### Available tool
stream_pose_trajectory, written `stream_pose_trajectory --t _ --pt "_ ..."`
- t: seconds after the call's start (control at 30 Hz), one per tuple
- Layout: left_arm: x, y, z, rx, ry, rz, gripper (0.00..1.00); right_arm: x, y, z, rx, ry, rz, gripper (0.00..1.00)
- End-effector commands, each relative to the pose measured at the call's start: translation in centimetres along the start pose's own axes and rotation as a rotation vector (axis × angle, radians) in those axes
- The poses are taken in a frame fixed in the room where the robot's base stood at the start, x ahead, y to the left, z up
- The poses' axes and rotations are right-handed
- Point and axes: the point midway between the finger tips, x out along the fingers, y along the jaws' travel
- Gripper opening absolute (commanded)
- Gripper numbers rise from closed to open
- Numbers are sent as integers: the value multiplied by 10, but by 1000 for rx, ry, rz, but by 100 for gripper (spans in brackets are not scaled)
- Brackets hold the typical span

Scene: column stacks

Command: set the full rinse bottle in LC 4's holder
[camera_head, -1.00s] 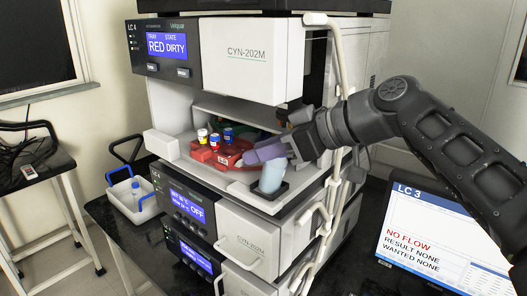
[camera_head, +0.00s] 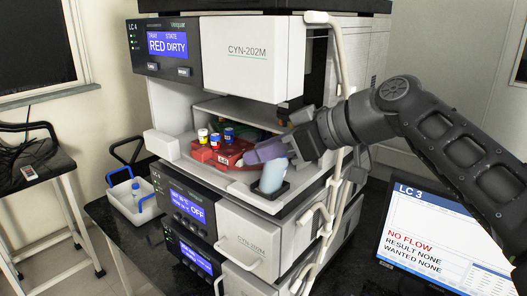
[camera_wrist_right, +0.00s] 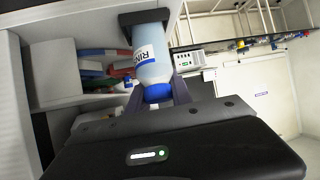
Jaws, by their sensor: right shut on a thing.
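The rinse bottle (camera_head: 271,177) is pale blue and stands in a black square holder (camera_head: 262,193) on the front right corner of LC 4's open shelf. My right gripper (camera_head: 264,152) comes in from the right and is shut on the bottle near its top. In the right wrist view the bottle (camera_wrist_right: 151,58) shows a white label reading "RIN" and a blue cap. Its base end meets the black holder (camera_wrist_right: 146,17) there. How deep it sits is hidden. My left gripper is not in view.
A red rack (camera_head: 218,154) with several capped vials sits left of the bottle on the shelf. LC 4's screen (camera_head: 166,40) reads "RED DIRTY". A hose (camera_head: 337,90) runs down the stack's right side. An LC 3 monitor (camera_head: 440,240) stands at right.

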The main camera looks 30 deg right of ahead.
Motion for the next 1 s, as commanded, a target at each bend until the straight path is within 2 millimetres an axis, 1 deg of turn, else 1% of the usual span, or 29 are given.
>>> stream_pose_trajectory --t 0.33,0.37,0.63,0.9,1.0 --pt "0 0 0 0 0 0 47 1 0 2 1 -4 -2 0" --pt "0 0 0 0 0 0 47 1 0 2 1 -4 -2 29" --pt "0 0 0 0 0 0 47 1 0 1 1 -3 -1 51" --pt "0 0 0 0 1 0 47 0 0 1 0 -3 -1 52" --pt "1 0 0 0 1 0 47 -4 0 1 0 -1 0 52"
